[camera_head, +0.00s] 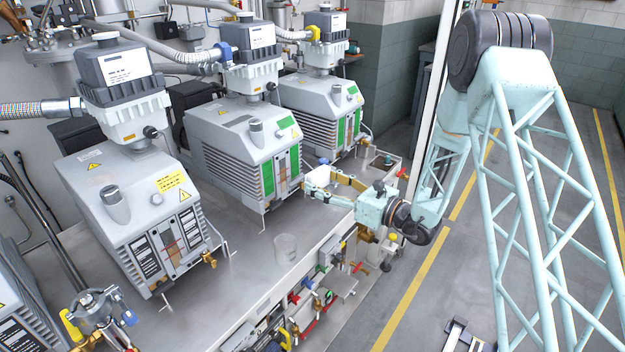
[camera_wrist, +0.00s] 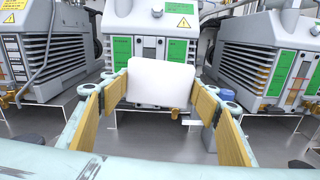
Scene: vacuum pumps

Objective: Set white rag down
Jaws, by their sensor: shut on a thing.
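The white rag (camera_wrist: 160,82) shows in the wrist view as a pale, flat, rounded rectangle between the finger ends. My gripper (camera_wrist: 161,98) is shut on it, with one yellow-padded finger on each side. In the head view my gripper (camera_head: 312,178) reaches left over the right part of the steel bench (camera_head: 232,270), in front of the pumps. The rag is hard to make out there. The rag hides part of the middle pump (camera_wrist: 150,45) in the wrist view. I cannot tell how high the rag is above the bench.
Grey vacuum pumps (camera_head: 125,205) stand in a row along the back of the bench, one (camera_head: 245,145) close to my gripper. A clear beaker (camera_head: 286,247) stands near the front edge. Valves and pipes (camera_head: 310,300) line the bench's front. Bare bench lies left of the beaker.

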